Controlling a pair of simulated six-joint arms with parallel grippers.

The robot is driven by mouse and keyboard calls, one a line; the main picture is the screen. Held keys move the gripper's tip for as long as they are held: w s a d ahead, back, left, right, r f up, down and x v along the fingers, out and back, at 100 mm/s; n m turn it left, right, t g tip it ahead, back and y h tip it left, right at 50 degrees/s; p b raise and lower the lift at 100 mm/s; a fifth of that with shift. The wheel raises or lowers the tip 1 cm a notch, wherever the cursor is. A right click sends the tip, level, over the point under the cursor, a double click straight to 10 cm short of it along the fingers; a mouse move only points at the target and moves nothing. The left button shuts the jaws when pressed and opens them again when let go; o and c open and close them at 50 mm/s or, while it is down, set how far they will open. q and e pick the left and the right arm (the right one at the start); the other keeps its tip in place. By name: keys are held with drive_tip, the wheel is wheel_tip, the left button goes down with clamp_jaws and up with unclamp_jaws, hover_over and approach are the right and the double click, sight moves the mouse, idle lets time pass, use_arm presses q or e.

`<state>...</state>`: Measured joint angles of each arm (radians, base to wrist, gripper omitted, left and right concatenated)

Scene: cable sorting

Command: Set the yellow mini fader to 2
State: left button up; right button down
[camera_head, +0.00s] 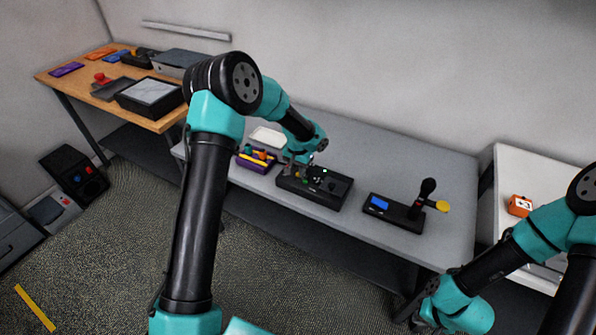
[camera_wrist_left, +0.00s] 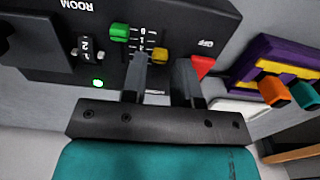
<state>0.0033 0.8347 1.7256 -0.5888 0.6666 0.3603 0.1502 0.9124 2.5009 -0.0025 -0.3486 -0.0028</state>
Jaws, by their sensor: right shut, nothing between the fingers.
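The yellow mini fader knob (camera_wrist_left: 159,54) sits on a black panel beside a printed number scale in the left wrist view. A green fader knob (camera_wrist_left: 120,32) stands at the other side of the scale. My left gripper (camera_wrist_left: 160,62) is over the panel, its fingers parted on either side of the yellow knob, the left finger very close to it; contact is unclear. In the head view my left gripper (camera_head: 304,166) is at the black control box (camera_head: 325,193), where the yellow knob cannot be made out. My right gripper (camera_head: 412,316) hangs low, shut and empty, before the table.
A red part (camera_wrist_left: 203,65) lies just right of the right finger. A purple tray (camera_head: 243,163) with coloured pieces stands left of the box. A black device with a blue screen (camera_head: 380,203) and upright stick stands to the right. The grey table (camera_head: 440,165) is clear behind it.

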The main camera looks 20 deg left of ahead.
use_arm(q)
wheel_tip(320, 180, up, 16)
idle(0.5)
drive_tip(key=shift+f, duration=0.1)
